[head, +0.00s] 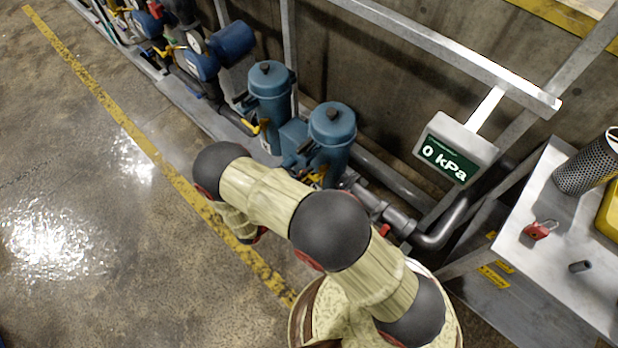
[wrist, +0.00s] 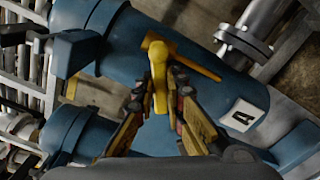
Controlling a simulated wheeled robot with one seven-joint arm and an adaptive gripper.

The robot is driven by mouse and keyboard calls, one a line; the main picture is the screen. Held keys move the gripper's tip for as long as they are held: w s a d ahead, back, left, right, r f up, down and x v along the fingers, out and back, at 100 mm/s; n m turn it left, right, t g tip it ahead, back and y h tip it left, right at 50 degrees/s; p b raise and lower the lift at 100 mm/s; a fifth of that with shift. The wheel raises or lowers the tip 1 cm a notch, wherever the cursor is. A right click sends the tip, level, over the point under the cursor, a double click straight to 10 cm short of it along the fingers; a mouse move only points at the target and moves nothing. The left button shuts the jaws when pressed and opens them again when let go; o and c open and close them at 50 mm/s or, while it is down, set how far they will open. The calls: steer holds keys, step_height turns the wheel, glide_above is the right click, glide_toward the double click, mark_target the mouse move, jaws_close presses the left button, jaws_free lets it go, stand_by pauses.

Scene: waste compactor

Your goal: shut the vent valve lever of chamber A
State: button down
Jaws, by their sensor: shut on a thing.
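In the wrist view a yellow lever (wrist: 158,72) with a rounded end stands out in front of a blue chamber (wrist: 195,85). A white plate marked A (wrist: 243,115) is on this chamber. My gripper (wrist: 161,92) has one finger on each side of the lever and is shut on it. A yellow bar (wrist: 196,66) runs to the lower right behind the lever; I cannot tell whether they are one piece. In the head view my arm hides the gripper, and a bit of yellow (head: 318,176) shows by the nearer blue chamber (head: 332,130).
A second blue chamber (head: 270,95) stands beyond the nearer one. A display (head: 447,158) reads 0 kPa. A metal table (head: 520,215) at right holds a red padlock (head: 540,230) and a perforated cylinder (head: 588,165). Pipes and rails line the wall. The floor at left is clear.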

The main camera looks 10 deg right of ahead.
steer(key=m, duration=0.1)
steer(key=r+m, duration=0.1)
steer(key=m, duration=0.1)
steer(key=shift+w+a+m+b, duration=0.15)
steer(key=shift+m+b, duration=0.15)
steer(key=shift+b, duration=0.05)
steer(key=shift+r+m, duration=0.35)
steer(key=shift+m, duration=0.75)
steer(key=c, duration=1.8)
jaws_free()
steer(key=shift+r, duration=0.1)
steer(key=shift+c, duration=0.2)
steer(key=v, duration=1.2)
